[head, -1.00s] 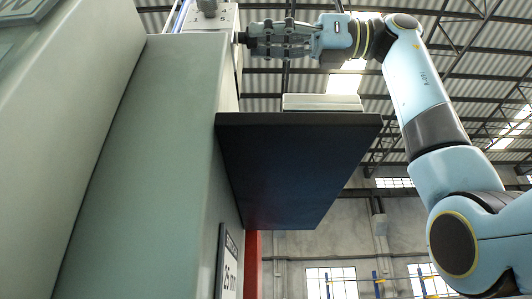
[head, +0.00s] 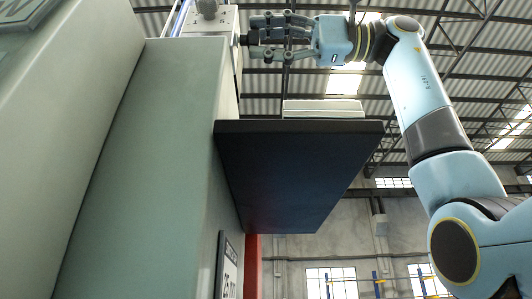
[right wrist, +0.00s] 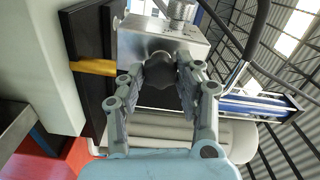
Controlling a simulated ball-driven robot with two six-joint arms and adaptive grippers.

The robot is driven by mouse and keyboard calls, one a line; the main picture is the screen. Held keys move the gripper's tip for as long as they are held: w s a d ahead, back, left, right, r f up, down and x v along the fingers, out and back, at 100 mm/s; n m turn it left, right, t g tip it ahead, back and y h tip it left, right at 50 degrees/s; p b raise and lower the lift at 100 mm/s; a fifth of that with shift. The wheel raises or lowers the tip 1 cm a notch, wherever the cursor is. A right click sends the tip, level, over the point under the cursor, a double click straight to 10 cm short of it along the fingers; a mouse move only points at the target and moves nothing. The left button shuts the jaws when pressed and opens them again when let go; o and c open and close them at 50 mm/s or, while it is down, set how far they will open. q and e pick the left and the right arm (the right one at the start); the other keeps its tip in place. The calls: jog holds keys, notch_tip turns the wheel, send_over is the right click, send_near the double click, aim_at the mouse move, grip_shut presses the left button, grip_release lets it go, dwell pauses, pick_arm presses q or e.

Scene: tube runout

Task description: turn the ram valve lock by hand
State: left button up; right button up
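The ram valve lock is a dark knob (right wrist: 162,72) on the face of a grey metal block (right wrist: 142,40) in the right wrist view. In the head view the block (head: 222,22) stands at the top, beside the tall grey-green housing. My right gripper (right wrist: 165,82) has its fingers on both sides of the knob and looks shut on it. In the head view the right gripper (head: 250,40) reaches in from the right, its fingertips at the block's side. The fingers hide part of the knob. My left gripper is in neither view.
A dark shelf (head: 290,175) juts out below my right gripper, with a pale flat box (head: 322,107) on it. The grey-green housing (head: 150,170) fills the left. A black hose (right wrist: 258,35) curves right of the block. Open hall space lies to the right.

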jog(key=shift+o, duration=1.4)
jog(key=shift+d, duration=1.05)
